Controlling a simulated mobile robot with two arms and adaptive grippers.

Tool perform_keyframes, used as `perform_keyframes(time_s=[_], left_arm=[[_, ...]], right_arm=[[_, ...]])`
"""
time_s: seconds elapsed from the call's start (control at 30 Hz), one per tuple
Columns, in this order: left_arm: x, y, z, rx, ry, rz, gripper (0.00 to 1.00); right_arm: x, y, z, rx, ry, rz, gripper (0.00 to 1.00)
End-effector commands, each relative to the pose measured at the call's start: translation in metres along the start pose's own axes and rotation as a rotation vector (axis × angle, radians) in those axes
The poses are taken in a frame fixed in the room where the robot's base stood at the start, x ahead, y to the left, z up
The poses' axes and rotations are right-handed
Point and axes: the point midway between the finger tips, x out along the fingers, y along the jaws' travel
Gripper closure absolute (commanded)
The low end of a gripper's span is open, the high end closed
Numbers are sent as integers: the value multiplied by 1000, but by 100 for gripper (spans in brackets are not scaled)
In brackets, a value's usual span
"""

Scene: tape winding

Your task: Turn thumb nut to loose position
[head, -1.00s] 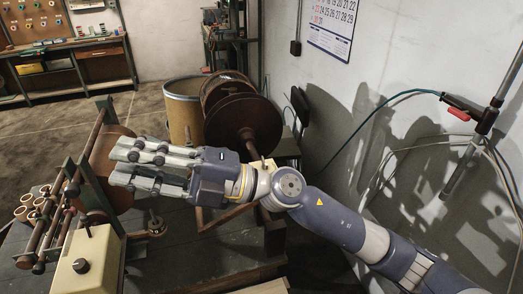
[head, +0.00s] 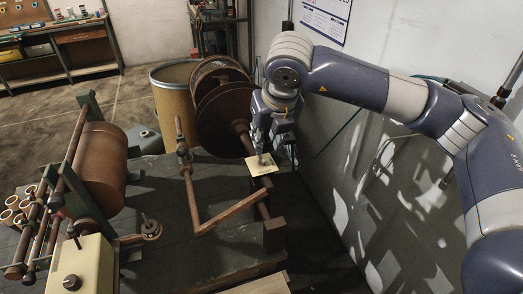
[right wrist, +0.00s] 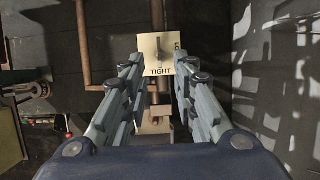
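A cream plate (head: 257,170) marked TIGHT sits on the brown shaft below the large brown reel. The same plate (right wrist: 147,43) shows at the top middle of the right wrist view. A small dark thumb nut (right wrist: 158,55) stands on it, above the word TIGHT; part of another word shows at the plate's right edge. My right gripper (right wrist: 157,75) is open, its fingers spread on either side of the shaft, pointing toward the plate, with nothing between the pads. In the head view the right gripper (head: 263,143) hangs just above the plate, covering the nut. My left gripper is out of view.
A large brown reel (head: 225,122) stands left of my right gripper, with a tan drum (head: 180,88) behind it. A rusty bent bar (head: 197,205) lies left of the plate. The white wall (head: 395,190) is close on the right. A winding machine (head: 98,170) stands at left.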

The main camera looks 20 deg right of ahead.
Motion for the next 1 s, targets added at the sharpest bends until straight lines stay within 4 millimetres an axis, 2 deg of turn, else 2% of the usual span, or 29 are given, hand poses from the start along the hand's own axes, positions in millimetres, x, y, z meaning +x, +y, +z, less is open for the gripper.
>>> perform_keyframes(time_s=[0.03,0.2,0.4,0.6,0.83,0.93,1.0], left_arm=[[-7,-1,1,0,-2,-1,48],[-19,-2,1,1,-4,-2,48],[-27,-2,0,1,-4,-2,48],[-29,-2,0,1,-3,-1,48],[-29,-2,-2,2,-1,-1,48],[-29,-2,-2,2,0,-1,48],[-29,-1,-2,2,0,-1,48]], right_arm=[[8,0,0,1,5,-1,74],[41,0,0,-1,5,1,74],[70,1,0,-2,3,3,74],[81,1,0,-3,0,4,74],[82,1,0,-3,0,4,74],[82,1,0,-3,0,4,96],[82,1,0,-3,0,4,100]])
